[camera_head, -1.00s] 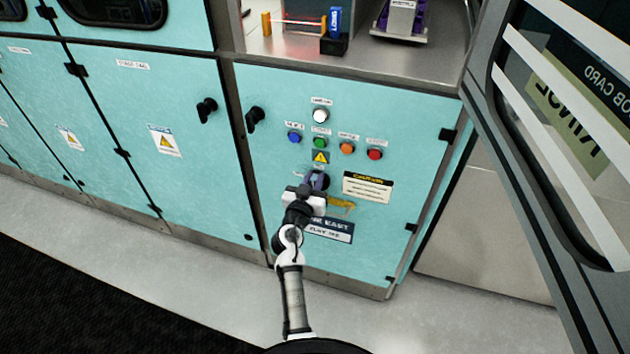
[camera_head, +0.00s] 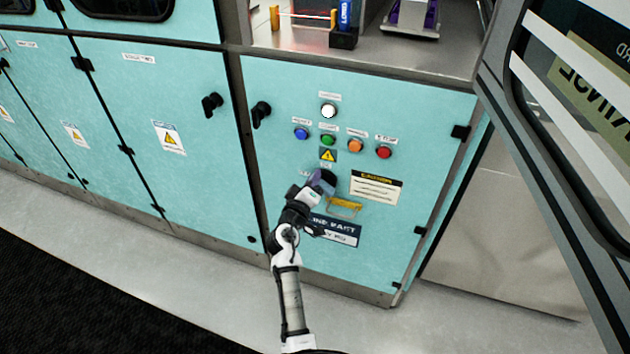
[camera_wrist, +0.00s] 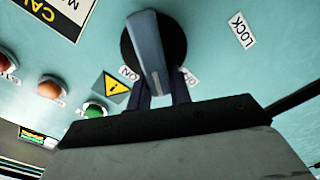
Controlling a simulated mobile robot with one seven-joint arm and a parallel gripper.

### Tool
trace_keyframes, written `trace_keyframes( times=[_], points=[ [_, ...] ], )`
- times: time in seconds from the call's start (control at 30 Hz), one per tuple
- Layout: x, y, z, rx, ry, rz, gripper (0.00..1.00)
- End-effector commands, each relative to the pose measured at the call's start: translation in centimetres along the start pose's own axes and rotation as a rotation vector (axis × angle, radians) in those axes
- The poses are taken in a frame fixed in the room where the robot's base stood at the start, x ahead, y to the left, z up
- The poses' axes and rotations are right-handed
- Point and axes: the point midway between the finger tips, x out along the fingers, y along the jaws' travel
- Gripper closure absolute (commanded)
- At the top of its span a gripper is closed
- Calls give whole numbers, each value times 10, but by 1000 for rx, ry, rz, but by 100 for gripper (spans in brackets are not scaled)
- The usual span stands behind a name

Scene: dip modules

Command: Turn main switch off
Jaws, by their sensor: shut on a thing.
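The main switch (camera_head: 328,176) is a round dark knob with a blue-grey handle on the teal cabinet door, below the yellow warning triangle. In the wrist view its black disc and grey handle (camera_wrist: 150,45) fill the upper middle, and the picture is turned well round. My gripper (camera_wrist: 162,92) is shut on the handle, with one dark finger on each side. The handle sits slightly tilted in the wrist view, with its lower end between the fingers near small labels, one reading ON. In the head view my gripper (camera_head: 315,188) partly covers the knob.
White, blue, green, orange and red buttons (camera_head: 383,152) sit above the switch. A yellow padlock-like piece (camera_head: 345,206) and a caution plate (camera_head: 376,187) are close to its right. A LOCK label (camera_wrist: 241,30) shows beside the disc. A striped glass door (camera_head: 570,110) stands at the right.

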Motion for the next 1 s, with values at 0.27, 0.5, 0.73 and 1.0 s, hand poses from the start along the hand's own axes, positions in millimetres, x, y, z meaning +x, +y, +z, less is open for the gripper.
trace_keyframes(
  times=[0.27, 0.5, 0.73, 1.0],
  points=[
    [0, -8, 1, -258, 0, -1, 100],
    [0, -13, 3, -438, 0, 0, 100],
    [0, -16, 4, -550, 1, -1, 100],
    [0, -17, 5, -606, 1, 0, 100]
  ],
)
